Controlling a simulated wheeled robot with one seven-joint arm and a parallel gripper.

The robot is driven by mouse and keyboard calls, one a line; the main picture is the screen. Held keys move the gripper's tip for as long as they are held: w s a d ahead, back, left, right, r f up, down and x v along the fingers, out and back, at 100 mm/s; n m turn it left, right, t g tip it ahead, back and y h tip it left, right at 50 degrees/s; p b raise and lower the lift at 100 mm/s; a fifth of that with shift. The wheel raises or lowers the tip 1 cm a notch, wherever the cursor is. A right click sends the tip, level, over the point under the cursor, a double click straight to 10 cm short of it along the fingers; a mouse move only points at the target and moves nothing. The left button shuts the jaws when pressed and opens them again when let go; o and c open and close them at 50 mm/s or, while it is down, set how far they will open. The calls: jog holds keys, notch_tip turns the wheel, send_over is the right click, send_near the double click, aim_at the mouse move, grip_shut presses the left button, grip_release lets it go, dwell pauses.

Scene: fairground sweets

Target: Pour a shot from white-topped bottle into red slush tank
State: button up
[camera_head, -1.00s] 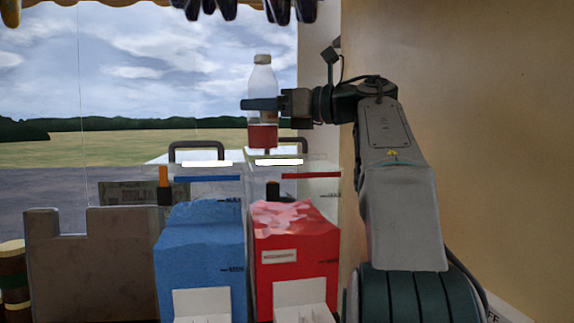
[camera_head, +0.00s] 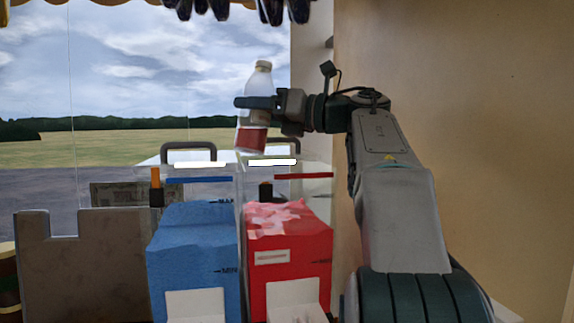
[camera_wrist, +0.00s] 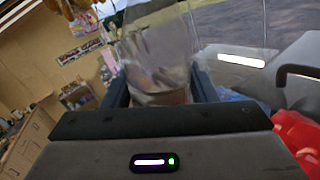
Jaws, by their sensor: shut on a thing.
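A clear bottle with a pale top and red contents low down (camera_head: 257,85) is held in my gripper (camera_head: 258,103), which is shut around its middle. The bottle is slightly tilted, its top leaning right, above the back of the two tanks. It also fills the middle of the wrist view (camera_wrist: 158,65), between the fingers. The red slush tank (camera_head: 290,240) stands below and slightly right of the bottle, with lumpy red slush and a clear upper part. No liquid is seen leaving the bottle.
A blue slush tank (camera_head: 192,250) stands directly left of the red one. Dark handles (camera_head: 188,152) rise at the tank tops. A grey notched panel (camera_head: 80,260) is at left, and a tan wall (camera_head: 460,120) is at right.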

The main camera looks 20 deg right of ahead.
aim_at(266, 138)
jog(key=shift+r+m, duration=0.3)
jog(key=shift+w+d+f+m+t, duration=0.1)
jog(key=shift+f+m+t, duration=0.3)
jog(key=shift+m, duration=0.7)
notch_tip(266, 138, down, 3)
jog(key=shift+d+r+m+t+b, duration=0.1)
jog(key=shift+r+m+t+b, duration=0.15)
jog(key=shift+m, duration=0.75)
jog(key=f+m, duration=0.1)
jog(key=f+m+t, duration=0.1)
jog(key=a+f+m, duration=0.1)
jog(key=shift+s+m+b, duration=0.3)
jog(key=shift+m+b, duration=0.05)
jog(key=shift+m, duration=0.05)
jog(key=shift+a+r+m+p, duration=0.1)
jog(key=shift+r+m+p, duration=0.2)
jog(key=shift+r+p, duration=0.4)
jog(key=shift+s+a+r+m+t+h+p, duration=0.2)
jog(key=shift+r+m+t+h+p, duration=0.25)
jog(key=shift+m+p, duration=0.55)
jog(key=shift+f, duration=0.3)
jog(key=shift+a+m+t+p, duration=0.1)
jog(key=shift+m+t+p, duration=0.2)
jog(key=shift+m+p, duration=0.65)
jog(key=shift+w+d+f+m+t+h, duration=0.25)
jog(key=shift+d+m+t+h, duration=0.15)
jog(key=shift+m, duration=0.55)
jog(key=shift+r+m, duration=0.1)
jog(key=shift+m, duration=0.3)
